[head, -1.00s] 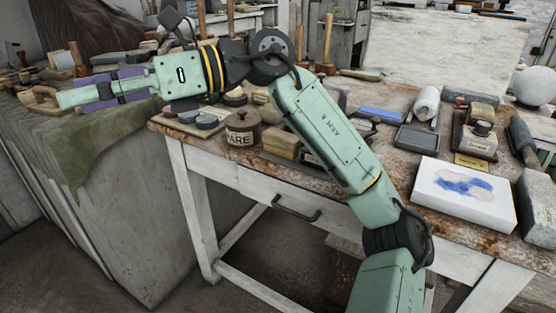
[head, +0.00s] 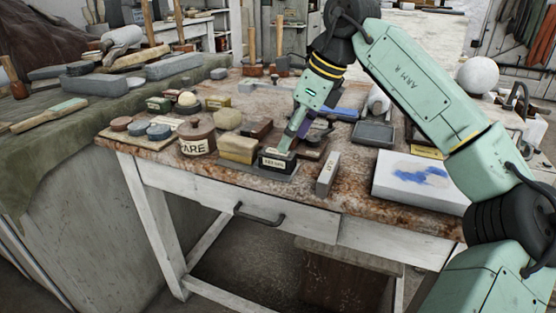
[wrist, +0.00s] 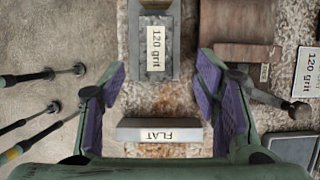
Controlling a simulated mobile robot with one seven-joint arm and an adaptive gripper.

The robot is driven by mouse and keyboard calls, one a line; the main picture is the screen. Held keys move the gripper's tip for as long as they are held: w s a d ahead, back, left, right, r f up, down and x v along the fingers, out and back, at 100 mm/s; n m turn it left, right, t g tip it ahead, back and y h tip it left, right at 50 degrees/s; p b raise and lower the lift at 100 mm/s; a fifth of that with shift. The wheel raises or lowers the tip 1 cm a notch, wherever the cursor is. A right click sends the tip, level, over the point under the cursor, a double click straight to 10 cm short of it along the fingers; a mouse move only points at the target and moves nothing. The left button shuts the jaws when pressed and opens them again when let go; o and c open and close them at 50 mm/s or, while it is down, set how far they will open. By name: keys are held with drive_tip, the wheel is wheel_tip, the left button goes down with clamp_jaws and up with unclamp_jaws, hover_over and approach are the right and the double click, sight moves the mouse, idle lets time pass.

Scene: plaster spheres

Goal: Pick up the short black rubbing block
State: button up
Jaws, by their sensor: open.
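In the head view a short black block (head: 276,161) with a pale label on its front sits near the table's front edge. My gripper (head: 296,138) points down just above and behind it, and partly hides its back. In the wrist view my gripper (wrist: 161,82) is open, with purple pads on both fingers. A small grey-looking block labelled FLAT (wrist: 160,123) lies between the fingers, apart from both pads. I cannot tell for sure whether it is the black block. A grey block labelled 120 grit (wrist: 155,68) lies farther up.
A tan block (head: 238,149) stands close left of the black block, and a long grey block (head: 328,174) lies to its right. A white slab with blue patches (head: 420,180) lies right. A brown block (wrist: 246,55) shows in the wrist view.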

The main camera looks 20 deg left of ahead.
sight(280, 153)
drive_tip(key=x, duration=0.6)
drive_tip(key=shift+s+a+r, duration=0.1)
drive_tip(key=shift+s+a, duration=0.1)
drive_tip(key=shift+s, duration=0.05)
drive_tip(key=shift+c, duration=0.6)
clamp_jaws()
